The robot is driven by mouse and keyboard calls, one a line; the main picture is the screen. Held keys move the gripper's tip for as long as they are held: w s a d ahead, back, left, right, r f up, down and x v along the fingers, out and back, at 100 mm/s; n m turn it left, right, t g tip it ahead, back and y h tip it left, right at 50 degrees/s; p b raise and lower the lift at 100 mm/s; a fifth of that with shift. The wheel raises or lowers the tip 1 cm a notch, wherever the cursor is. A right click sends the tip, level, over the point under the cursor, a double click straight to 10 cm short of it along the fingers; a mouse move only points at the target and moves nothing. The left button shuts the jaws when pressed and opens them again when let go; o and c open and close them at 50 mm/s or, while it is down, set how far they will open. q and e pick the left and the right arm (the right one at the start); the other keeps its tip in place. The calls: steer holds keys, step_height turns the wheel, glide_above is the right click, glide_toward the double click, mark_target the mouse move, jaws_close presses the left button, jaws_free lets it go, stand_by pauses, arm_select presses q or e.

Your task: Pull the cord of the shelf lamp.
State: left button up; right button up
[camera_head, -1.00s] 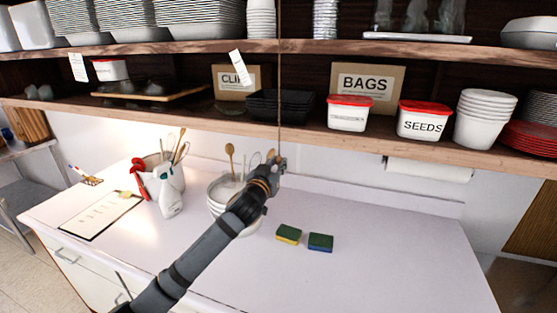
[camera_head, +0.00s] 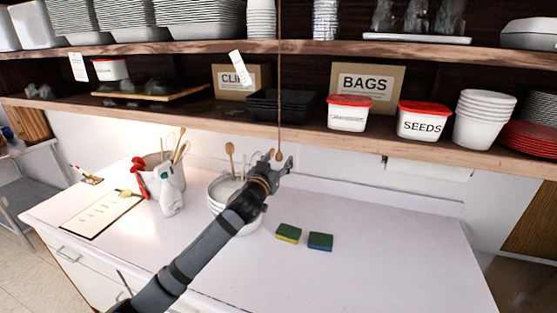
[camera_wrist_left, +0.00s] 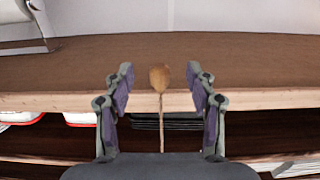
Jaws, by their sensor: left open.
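The lamp's cord (camera_head: 280,90) hangs straight down in front of the shelves and ends in a small wooden knob (camera_head: 279,155). My left gripper (camera_head: 279,159) is open, with its fingertips on either side of the knob. In the left wrist view the knob (camera_wrist_left: 160,78) sits between the two spread fingers of the left gripper (camera_wrist_left: 160,74), with a gap on each side, and the cord runs from it toward the palm. The lamp itself is not visible. My right gripper is not in view.
The lower shelf (camera_head: 290,137) holds a black tray (camera_head: 262,106), a BAGS box (camera_head: 390,80), red-lidded tubs (camera_head: 422,120) and bowls (camera_head: 484,118). The counter's right side is clear.

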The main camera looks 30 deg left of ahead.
arm_select(q)
steer(key=shift+s, duration=0.25)
steer(key=p+v, duration=0.2)
steer(key=v, duration=0.5)
steer(key=shift+s, duration=0.25)
steer(key=shift+d, duration=0.1)
